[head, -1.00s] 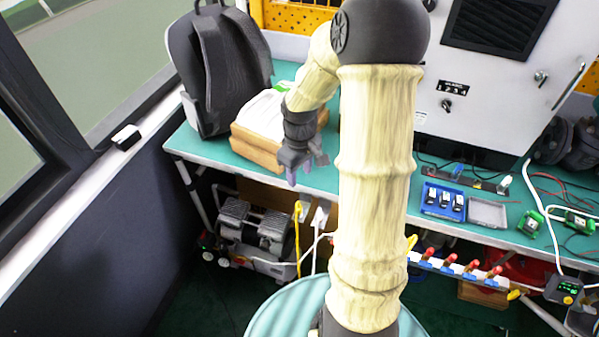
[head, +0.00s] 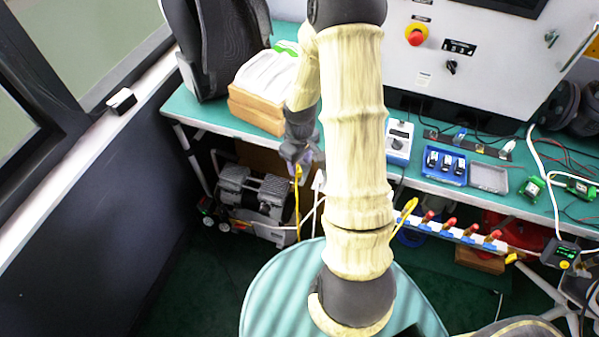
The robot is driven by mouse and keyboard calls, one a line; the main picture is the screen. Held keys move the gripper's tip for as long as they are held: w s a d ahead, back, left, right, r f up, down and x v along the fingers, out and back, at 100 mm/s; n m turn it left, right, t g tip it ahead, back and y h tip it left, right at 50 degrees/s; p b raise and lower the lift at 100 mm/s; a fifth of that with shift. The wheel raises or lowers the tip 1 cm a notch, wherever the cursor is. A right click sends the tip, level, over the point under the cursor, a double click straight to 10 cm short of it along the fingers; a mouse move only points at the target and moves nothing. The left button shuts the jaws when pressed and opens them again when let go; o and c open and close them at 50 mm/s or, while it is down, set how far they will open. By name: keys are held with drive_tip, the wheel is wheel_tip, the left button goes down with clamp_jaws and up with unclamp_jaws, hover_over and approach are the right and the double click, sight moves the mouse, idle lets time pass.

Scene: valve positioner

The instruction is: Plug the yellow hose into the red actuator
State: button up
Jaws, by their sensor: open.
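My gripper (head: 304,165) is open and points down at the front edge of the teal bench, left of my upright arm. The yellow hose (head: 297,205) hangs below the bench edge, its upper end close under my gripper. I cannot tell whether the fingers touch it. Another yellow piece (head: 405,212) shows just right of my arm; I cannot tell whether it belongs to the same hose. A red shape (head: 512,229) lies under the bench at the right, partly hidden; I cannot tell whether it is the red actuator.
A compressor (head: 252,195) is on the floor below. A rail with red-tipped fittings (head: 448,230) runs along the right. A blue tray (head: 446,167) sits on the bench.

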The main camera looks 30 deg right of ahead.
sight(300, 170)
wheel_tip(300, 170, down, 5)
drive_tip(key=shift+f, duration=0.15)
clamp_jaws()
idle(0.4)
